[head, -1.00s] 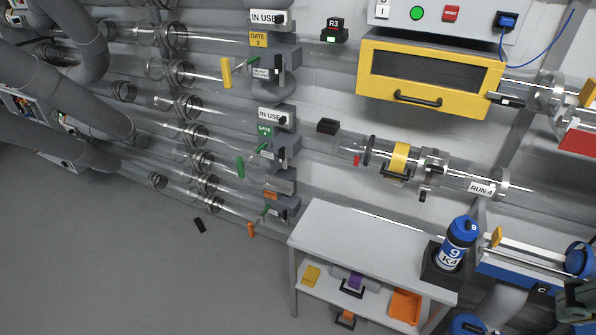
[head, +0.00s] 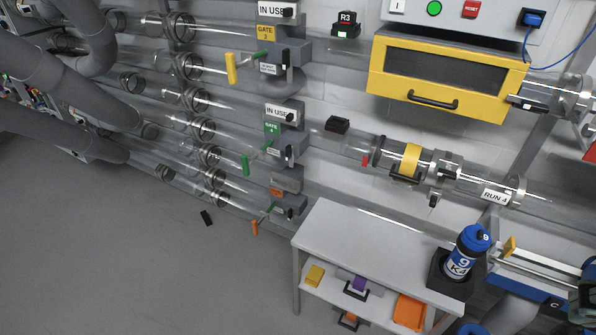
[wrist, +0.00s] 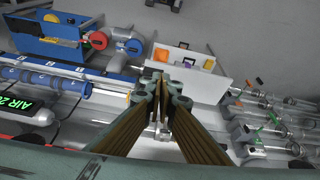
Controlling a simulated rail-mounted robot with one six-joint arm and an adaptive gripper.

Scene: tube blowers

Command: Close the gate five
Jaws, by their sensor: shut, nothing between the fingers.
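The lowest gate, which I take to be gate five, is a grey box (head: 291,204) on the lowest tube run. Its orange label (head: 277,193) is too small to read. An orange paddle (head: 254,227) sticks out to its left, past a short green piece (head: 267,212). In the wrist view a small orange part (wrist: 249,82) shows at the gates on the right, but I cannot tell surely that it is this paddle. My gripper (wrist: 161,78) is shut and empty, with the white table beyond its tips and the gates to its right.
Above are gate 4 with a green paddle (head: 245,164) and gate 3 with a yellow paddle (head: 231,68); both carry IN USE signs. A white table (head: 350,232) holding a blue canister (head: 467,252) stands right of the lowest gate. The floor (head: 120,260) at left is mostly clear.

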